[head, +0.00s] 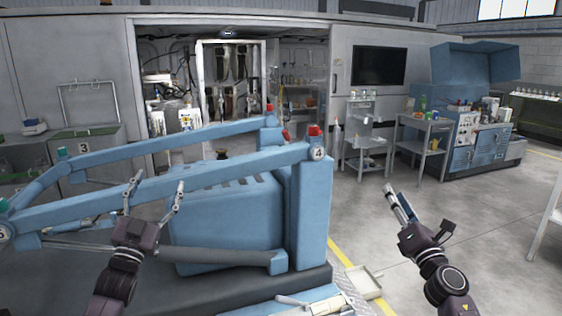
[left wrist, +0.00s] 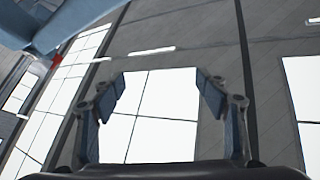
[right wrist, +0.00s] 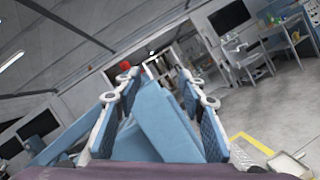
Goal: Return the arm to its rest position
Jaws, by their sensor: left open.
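My left gripper (head: 154,193) is in front of the blue lift frame (head: 225,167), with its fingers spread in the head view. The left wrist view shows the same gripper (left wrist: 159,88) open and empty, facing the bright ceiling panels. My right gripper (head: 399,203) is raised over the grey floor, to the right of the blue frame, and appears edge-on in the head view. In the right wrist view, the right gripper's fingers (right wrist: 158,94) stand apart with nothing held between them. The blue frame shows behind them.
The blue frame has red-capped corners (head: 314,130) and fills the left and middle. A small tray (head: 364,281) lies by the yellow floor line. The right-hand floor is mostly open.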

